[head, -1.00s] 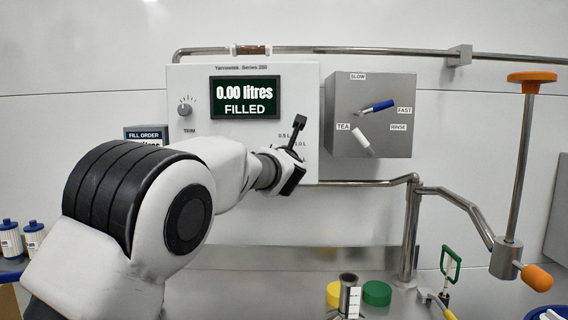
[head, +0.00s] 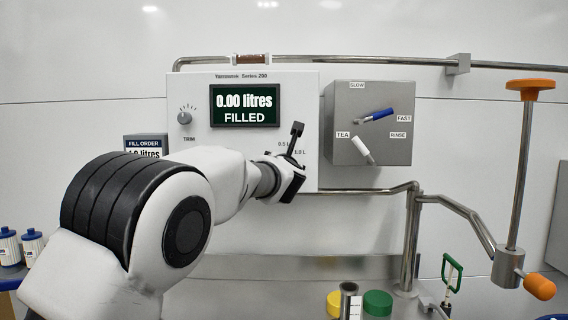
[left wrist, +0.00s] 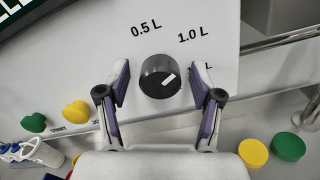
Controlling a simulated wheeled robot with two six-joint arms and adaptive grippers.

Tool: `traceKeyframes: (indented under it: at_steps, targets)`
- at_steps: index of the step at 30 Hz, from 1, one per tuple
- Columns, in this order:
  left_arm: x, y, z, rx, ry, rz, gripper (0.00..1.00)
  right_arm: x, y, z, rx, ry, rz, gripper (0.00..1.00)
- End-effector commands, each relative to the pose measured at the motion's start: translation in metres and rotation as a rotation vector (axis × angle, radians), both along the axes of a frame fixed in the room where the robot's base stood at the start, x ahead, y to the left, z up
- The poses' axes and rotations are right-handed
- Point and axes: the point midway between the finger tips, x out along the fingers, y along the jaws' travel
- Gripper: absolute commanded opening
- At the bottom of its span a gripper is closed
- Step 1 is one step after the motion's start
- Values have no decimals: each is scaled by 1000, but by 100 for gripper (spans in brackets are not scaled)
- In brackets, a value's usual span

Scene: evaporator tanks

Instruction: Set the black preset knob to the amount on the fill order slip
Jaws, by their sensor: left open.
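The black preset knob (left wrist: 160,77) is on the white panel, with its white mark pointing right and slightly up, towards a label largely covered by a finger. The labels 0.5 L (left wrist: 146,28) and 1.0 L (left wrist: 193,36) are above it. My left gripper (left wrist: 160,88) is open, with one finger on each side of the knob and gaps visible. In the head view the left gripper (head: 295,145) is at the panel's lower right and hides the knob. The fill order slip (head: 145,143) is partly covered by my arm; its number looks like 1.0 litres. My right gripper is not in view.
The display (head: 245,105) reads 0.00 litres, FILLED. A trim knob (head: 184,117) is left of it. A grey box (head: 369,95) with blue and white levers is to the right. Green and yellow buttons (left wrist: 75,112) are lower left in the wrist view.

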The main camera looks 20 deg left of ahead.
Motion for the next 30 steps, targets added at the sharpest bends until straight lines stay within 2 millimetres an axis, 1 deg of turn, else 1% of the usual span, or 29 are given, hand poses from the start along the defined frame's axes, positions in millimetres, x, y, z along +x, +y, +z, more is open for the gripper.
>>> traceKeyframes:
  at_steps: [2,5,8,12,15,18,22,28,30]
  targets:
    - [-4,-1,0,2,1,0,66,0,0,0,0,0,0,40]
    - [-16,-6,1,4,1,-1,66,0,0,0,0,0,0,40]
    - [-37,-11,1,6,1,0,66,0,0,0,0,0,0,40]
    - [-74,-22,1,5,0,-1,66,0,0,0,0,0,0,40]
    - [-95,-28,1,4,-2,0,66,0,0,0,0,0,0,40]
    - [-109,-32,1,3,-1,-1,66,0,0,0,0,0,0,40]
    - [-115,-33,0,0,-1,1,66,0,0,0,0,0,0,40]
    - [-115,-33,0,0,-1,0,66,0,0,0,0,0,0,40]
    - [-115,-33,4,0,-1,0,66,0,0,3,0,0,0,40]
